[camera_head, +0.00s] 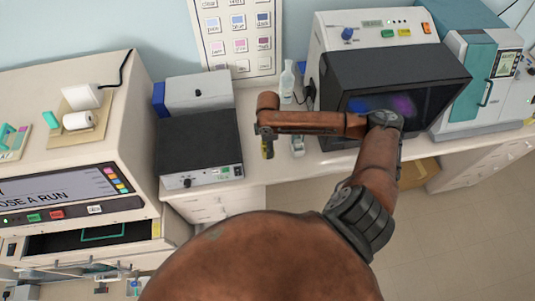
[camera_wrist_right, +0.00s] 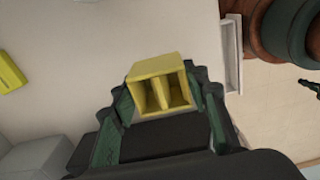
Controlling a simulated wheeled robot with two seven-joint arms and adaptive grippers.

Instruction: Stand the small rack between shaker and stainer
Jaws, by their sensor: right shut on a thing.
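The small rack is a yellow open-topped block with a divider (camera_wrist_right: 158,68) in the right wrist view. My right gripper (camera_wrist_right: 164,88) is shut on it, one finger on each side. In the head view, the right arm reaches left across the bench, and a bit of the yellow rack (camera_head: 269,153) shows below the gripper. It is over the bench between a low dark-topped unit with a knob panel (camera_head: 200,145), seemingly the shaker, and a dark-hooded machine (camera_head: 385,70), seemingly the stainer. Whether the rack touches the bench cannot be told. My left gripper is not in view.
A clear bottle (camera_head: 287,83) stands behind my right forearm, and a small container (camera_head: 298,147) is just right of the gripper. A wall chart (camera_head: 240,69) hangs behind. A large machine with a screen (camera_head: 75,185) stands left. Another yellow item (camera_wrist_right: 10,74) lies at the wrist view's left edge.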

